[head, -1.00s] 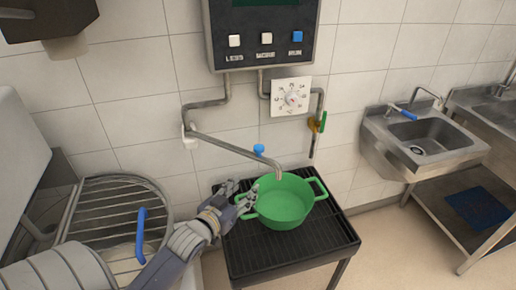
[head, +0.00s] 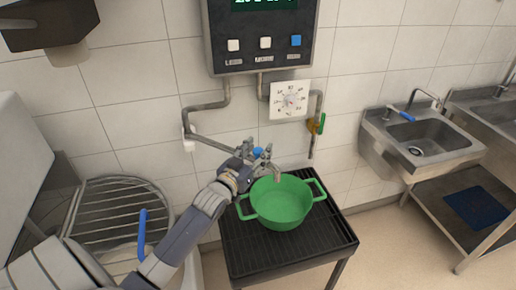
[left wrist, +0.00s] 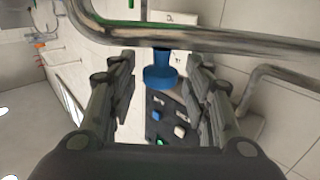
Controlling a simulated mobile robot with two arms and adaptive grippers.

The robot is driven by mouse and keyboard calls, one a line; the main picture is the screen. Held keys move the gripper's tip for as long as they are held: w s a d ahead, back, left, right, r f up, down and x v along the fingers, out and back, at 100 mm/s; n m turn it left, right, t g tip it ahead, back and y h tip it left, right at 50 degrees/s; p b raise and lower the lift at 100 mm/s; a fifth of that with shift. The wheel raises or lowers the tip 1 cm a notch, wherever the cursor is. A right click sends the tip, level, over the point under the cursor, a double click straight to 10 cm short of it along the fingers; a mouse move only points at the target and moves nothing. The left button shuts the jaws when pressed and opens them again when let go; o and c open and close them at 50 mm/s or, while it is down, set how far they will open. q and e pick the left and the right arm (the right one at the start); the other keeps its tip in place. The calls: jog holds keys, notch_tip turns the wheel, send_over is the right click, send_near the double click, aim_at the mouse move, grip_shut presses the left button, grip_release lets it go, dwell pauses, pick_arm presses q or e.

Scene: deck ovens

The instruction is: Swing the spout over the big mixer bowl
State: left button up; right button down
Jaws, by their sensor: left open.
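The spout (head: 213,143) is a thin metal pipe on a wall pivot. It reaches right, and its bent-down tip is above the green pot (head: 280,203). A blue knob (head: 258,152) sits on the spout. My left gripper (head: 262,157) is at the knob, near the spout's tip. In the left wrist view the spout (left wrist: 225,39) crosses the top, and the knob (left wrist: 159,77) shows between the open fingers; I cannot tell whether they touch it. The big mixer bowl (head: 172,212) is at the left under a wire guard (head: 115,210). My right gripper is not in view.
The green pot stands on a black slatted stand (head: 262,256). A control panel (head: 262,40) and a white dial (head: 290,99) hang on the wall above. The guard has a blue handle (head: 142,232). Steel sinks (head: 430,140) stand at the right.

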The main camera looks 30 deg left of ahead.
pick_arm(q)
jog(key=shift+w, duration=0.35)
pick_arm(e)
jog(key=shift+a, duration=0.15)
pick_arm(q)
grip_shut()
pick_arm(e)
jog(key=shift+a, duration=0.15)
pick_arm(q)
jog(key=shift+s, duration=0.1)
